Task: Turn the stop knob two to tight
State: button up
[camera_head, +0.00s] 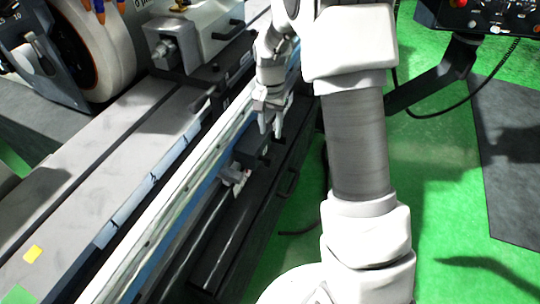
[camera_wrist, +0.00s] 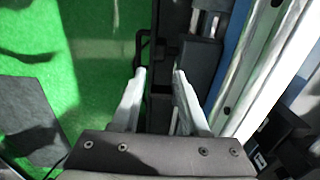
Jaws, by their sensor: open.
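My gripper (camera_head: 268,124) hangs pointing down over the dark front rail of the machine in the head view. Its two light fingers are apart and empty in the wrist view (camera_wrist: 160,76). Below the fingertips is a black block (camera_head: 254,146) on the rail. A small grey fitting (camera_head: 234,178) with a reddish spot sits on the rail a little nearer, apart from the fingers. I cannot tell which part is stop knob two; no knob is clearly visible between the fingers in the wrist view.
The long machine bed (camera_head: 110,165) runs diagonally along the left, with a large grinding wheel (camera_head: 100,50) at upper left. A dark loop handle (camera_head: 287,182) stands out near the rail. A control panel (camera_head: 490,15) is at upper right. Green floor (camera_head: 450,190) is open at right.

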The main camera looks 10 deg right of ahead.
aim_at(270, 156)
notch_tip(270, 156, down, 12)
jog(key=shift+f, duration=0.1)
dwell(0.4)
grip_shut()
